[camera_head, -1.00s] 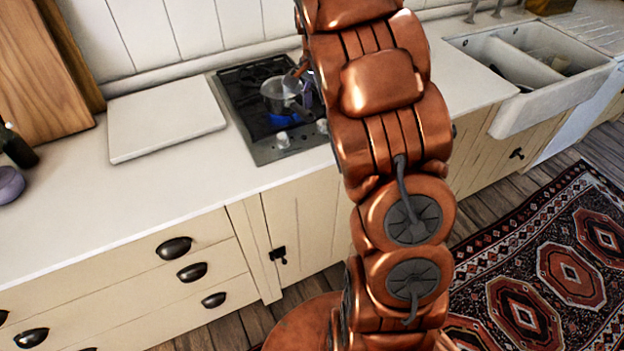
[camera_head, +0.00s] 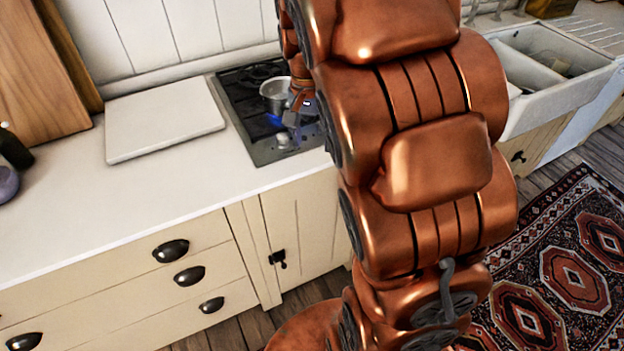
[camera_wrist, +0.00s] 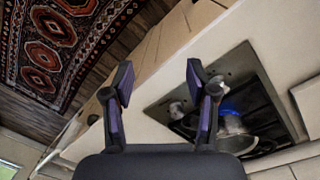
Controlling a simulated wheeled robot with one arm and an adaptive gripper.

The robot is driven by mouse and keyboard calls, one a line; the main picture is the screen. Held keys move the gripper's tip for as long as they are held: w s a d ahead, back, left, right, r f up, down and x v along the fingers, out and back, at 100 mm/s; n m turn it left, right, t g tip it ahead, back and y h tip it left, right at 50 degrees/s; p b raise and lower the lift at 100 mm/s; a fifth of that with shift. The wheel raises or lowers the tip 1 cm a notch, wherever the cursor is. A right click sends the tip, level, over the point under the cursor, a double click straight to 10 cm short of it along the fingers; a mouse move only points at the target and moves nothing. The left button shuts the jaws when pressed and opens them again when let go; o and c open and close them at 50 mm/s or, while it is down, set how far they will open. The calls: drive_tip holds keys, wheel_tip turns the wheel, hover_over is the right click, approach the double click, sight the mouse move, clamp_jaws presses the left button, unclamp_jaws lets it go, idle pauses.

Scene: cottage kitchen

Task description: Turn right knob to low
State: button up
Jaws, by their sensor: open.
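The gas hob (camera_head: 262,150) is set in the counter, with two pale knobs on its front strip. The left knob (camera_head: 283,140) shows in the head view, and in the wrist view (camera_wrist: 216,86) beside my right-hand finger. The right knob (camera_wrist: 177,110) shows in the wrist view, between the finger lines and close to the right-hand finger; my arm seems to hide it in the head view. My gripper (camera_wrist: 158,80) is open and empty, its two fingers apart. In the head view it hangs over the hob's front, small and partly hidden. I cannot tell the knobs' settings.
A metal saucepan (camera_head: 273,90) stands on the hob over a blue flame (camera_wrist: 230,106). A white board (camera_head: 165,118) lies on the counter left of the hob. The white sink (camera_head: 545,100) is to the right. A patterned rug (camera_head: 560,270) covers the floor.

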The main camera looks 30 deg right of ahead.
drive_tip(key=s+a+f+n+b, duration=0.1)
drive_tip(key=s+a+n, duration=0.2)
drive_tip(key=s+a, duration=0.2)
drive_tip(key=s, duration=0.3)
drive_tip(key=shift+s+a+f, duration=0.15)
drive_tip(key=shift+s+f, duration=0.05)
drive_tip(key=shift+s, duration=0.05)
drive_tip(key=s+a+f+n, duration=0.1)
drive_tip(key=s+a+n, duration=0.2)
drive_tip(key=s, duration=0.4)
drive_tip(key=s+a+f+n+g, duration=0.1)
drive_tip(key=s+a+f+n, duration=0.1)
drive_tip(key=s, duration=0.5)
drive_tip(key=shift+s+a+f+n, duration=0.15)
drive_tip(key=shift+s+a+n, duration=0.25)
drive_tip(key=shift+n, duration=0.4)
